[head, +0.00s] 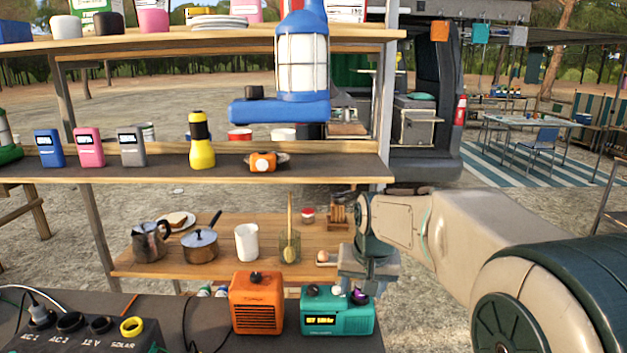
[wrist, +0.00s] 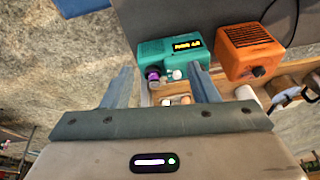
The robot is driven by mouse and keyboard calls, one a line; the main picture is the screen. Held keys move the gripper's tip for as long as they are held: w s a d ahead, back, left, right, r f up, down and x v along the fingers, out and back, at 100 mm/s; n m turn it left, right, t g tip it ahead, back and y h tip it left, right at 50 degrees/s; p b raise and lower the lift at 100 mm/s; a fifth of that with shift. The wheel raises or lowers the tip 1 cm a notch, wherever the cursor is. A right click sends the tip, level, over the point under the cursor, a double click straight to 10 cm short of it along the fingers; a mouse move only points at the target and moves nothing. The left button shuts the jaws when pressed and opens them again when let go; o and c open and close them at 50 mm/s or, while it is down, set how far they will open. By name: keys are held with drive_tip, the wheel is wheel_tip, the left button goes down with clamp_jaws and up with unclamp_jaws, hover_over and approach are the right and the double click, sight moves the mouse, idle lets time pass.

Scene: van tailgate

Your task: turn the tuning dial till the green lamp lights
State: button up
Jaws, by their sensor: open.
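A teal radio (head: 337,318) with a lit display stands on the dark front counter; it also shows in the wrist view (wrist: 160,49). On its top are a purple-and-black knob (head: 358,297), probably the tuning dial, a small pale dome (head: 337,290) that may be the lamp, and a black knob (head: 310,291). I see no green glow on the dome. My gripper (head: 368,275) is just above and behind the radio. In the wrist view, my gripper (wrist: 160,70) is open and empty, with the purple knob (wrist: 153,75) and pale dome (wrist: 177,74) between its fingers.
A power box (head: 85,336) with sockets is at the counter's left. A wooden shelf behind holds a pot (head: 200,246), a white cup (head: 246,242) and a glass jar (head: 289,248).

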drive_tip(key=s+d+f, duration=0.2)
drive_tip(key=s, duration=0.9)
drive_tip(key=s+d+f+n, duration=0.1)
drive_tip(key=s+d, duration=0.2)
drive_tip(key=s, duration=0.8)
drive_tip(key=shift+s+f, duration=0.2)
drive_tip(key=shift+f, duration=0.15)
drive_tip(key=shift+w, duration=0.1)
drive_tip(key=n+y, duration=0.1)
drive_tip(key=n, duration=0.3)
hover_over(313, 287)
drive_tip(key=s+d, duration=0.2)
drive_tip(key=s, duration=0.4)
drive_tip(key=f, duration=0.2)
drive_tip(key=shift+t, duration=0.5)
drive_tip(key=p+x, duration=0.1)
drive_tip(key=x, duration=1.2)
drive_tip(key=shift+w+a+f+p, duration=0.15)
drive_tip(key=shift+w+p, duration=0.1)
drive_tip(key=shift+p, duration=0.15)
